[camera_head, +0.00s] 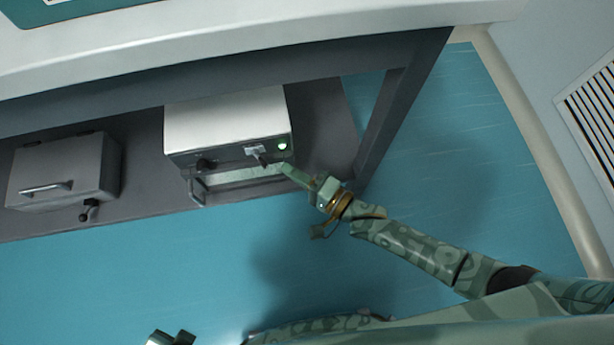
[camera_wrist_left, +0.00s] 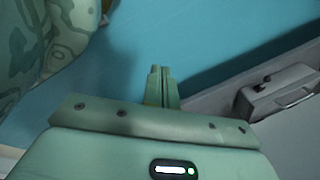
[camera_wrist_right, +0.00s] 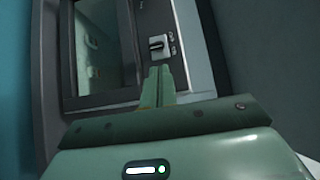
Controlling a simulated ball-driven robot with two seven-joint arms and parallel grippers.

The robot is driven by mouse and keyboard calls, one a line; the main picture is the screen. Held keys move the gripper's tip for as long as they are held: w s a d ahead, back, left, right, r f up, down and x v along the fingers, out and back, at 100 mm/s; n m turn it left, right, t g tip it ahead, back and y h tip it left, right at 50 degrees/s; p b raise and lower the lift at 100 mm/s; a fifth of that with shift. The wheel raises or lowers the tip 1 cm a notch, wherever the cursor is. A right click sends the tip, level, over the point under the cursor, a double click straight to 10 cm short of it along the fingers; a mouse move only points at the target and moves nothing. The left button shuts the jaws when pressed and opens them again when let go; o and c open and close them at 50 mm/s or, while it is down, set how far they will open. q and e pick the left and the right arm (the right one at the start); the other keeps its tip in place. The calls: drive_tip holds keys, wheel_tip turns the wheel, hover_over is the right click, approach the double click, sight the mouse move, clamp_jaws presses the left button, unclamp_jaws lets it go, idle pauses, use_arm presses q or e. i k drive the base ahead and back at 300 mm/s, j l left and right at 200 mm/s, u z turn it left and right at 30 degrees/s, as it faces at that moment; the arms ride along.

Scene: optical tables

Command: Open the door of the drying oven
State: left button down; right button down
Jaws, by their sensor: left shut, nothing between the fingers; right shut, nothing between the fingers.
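The drying oven, as I take it, is the white box (camera_head: 225,120) on the lower shelf in the head view. Its dark front has knobs and a green light. A glazed front part with a handle (camera_head: 198,190) shows below; I cannot tell from above whether the door is ajar. In the right wrist view a dark-framed window (camera_wrist_right: 103,45) and a panel knob (camera_wrist_right: 157,43) show. My right gripper (camera_head: 283,167) is shut and empty at the oven's right front; its fingers (camera_wrist_right: 160,72) point at the panel. My left gripper (camera_wrist_left: 160,72) is shut and empty, away from the oven.
A grey case (camera_head: 65,170) with a handle and a latch stands left on the same shelf; it also shows in the left wrist view (camera_wrist_left: 285,92). The table top (camera_head: 250,45) overhangs the shelf, and a dark table leg (camera_head: 385,120) stands right. Blue floor in front is clear.

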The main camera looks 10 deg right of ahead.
sight(190, 175)
drive_tip(key=j+z, duration=0.3)
drive_tip(key=j, duration=0.4)
drive_tip(key=k+j+z, duration=0.15)
drive_tip(key=j+z, duration=0.15)
drive_tip(key=j, duration=0.35)
drive_tip(key=k, duration=0.1)
